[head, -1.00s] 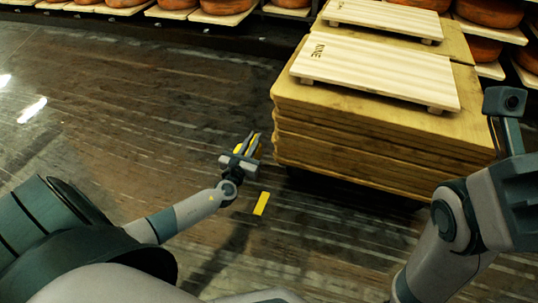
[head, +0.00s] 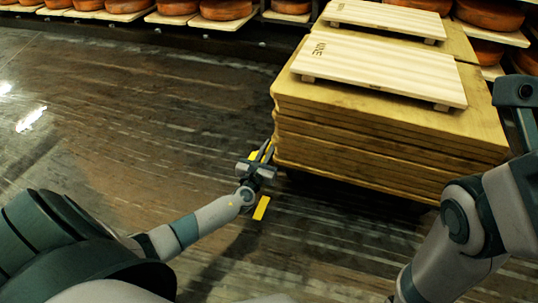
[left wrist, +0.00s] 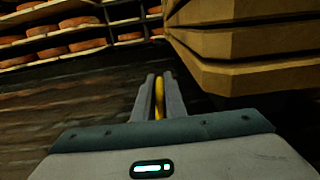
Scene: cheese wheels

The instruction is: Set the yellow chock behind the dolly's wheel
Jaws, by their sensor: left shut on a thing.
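My left gripper (head: 262,158) is shut on the yellow chock (head: 252,155), close to the left corner of the board stack. In the left wrist view the chock (left wrist: 159,98) shows as a thin yellow strip between the fingers (left wrist: 159,95). The dolly's wheels are hidden in the dark under the stack of wooden boards (head: 370,145).
Pale slatted boards (head: 385,70) lie on top of the stack. Shelves with orange cheese wheels (head: 226,9) run along the back. The dark plank floor (head: 130,110) to the left is clear. The stack's lower edge overhangs near the left gripper.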

